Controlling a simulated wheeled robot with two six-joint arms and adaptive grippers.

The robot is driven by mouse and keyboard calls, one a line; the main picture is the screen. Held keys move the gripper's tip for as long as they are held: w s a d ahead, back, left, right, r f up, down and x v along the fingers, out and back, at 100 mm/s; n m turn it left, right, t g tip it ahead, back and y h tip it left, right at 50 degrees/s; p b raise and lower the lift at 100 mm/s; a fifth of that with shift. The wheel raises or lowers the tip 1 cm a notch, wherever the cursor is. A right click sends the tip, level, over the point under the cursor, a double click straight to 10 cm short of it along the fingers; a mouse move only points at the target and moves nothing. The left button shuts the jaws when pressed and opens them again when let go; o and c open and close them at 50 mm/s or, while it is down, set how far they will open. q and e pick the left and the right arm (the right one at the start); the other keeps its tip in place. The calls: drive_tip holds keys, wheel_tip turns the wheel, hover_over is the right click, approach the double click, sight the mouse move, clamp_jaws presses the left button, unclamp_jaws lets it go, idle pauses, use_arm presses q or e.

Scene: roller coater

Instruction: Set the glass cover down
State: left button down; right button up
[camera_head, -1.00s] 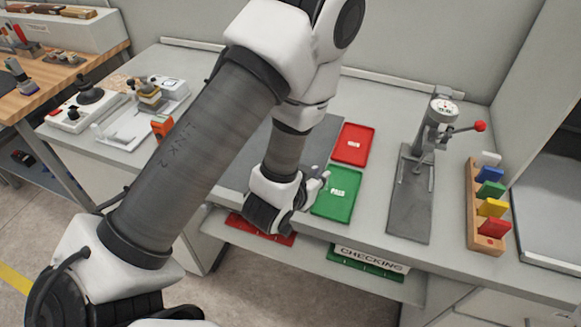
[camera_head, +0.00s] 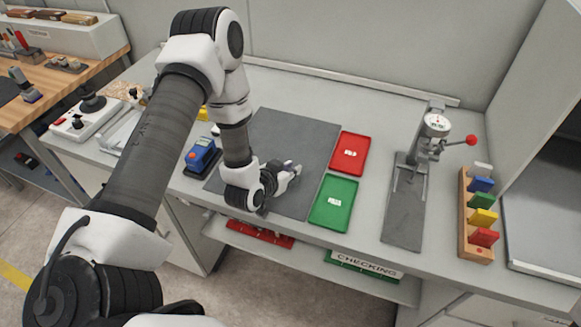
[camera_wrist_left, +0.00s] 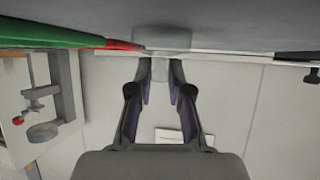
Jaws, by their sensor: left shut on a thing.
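My left gripper (camera_head: 292,170) is low over the dark grey mat (camera_head: 300,135), left of the green tray. In the left wrist view my left gripper (camera_wrist_left: 160,82) is shut on a small clear piece between its fingertips. This joins a wider translucent round body, the glass cover (camera_wrist_left: 162,38), close against the grey mat surface at the top of that view. I cannot tell whether the cover touches the mat. In the head view the cover is too small to make out clearly beside the fingers. My right gripper is not in view.
A green tray (camera_head: 335,203) and a red tray (camera_head: 350,153) lie right of the mat. A blue device (camera_head: 203,155) stands at its left edge, near my forearm. Further right are a dial gauge stand (camera_head: 408,200) and a wooden rack (camera_head: 477,215) with coloured tabs. Most of the mat looks clear.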

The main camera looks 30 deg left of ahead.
use_arm(q)
drive_tip(key=shift+s+f, duration=0.1)
drive_tip(key=c, duration=1.1)
unclamp_jaws()
drive_tip(key=shift+r, duration=0.3)
drive_tip(key=b+v, duration=0.1)
drive_tip(key=v, duration=0.6)
drive_tip(key=shift+s+f, duration=0.1)
drive_tip(key=p+v, duration=0.4)
drive_tip(key=shift+s+d+r, duration=0.1)
drive_tip(key=shift+s+r, duration=0.15)
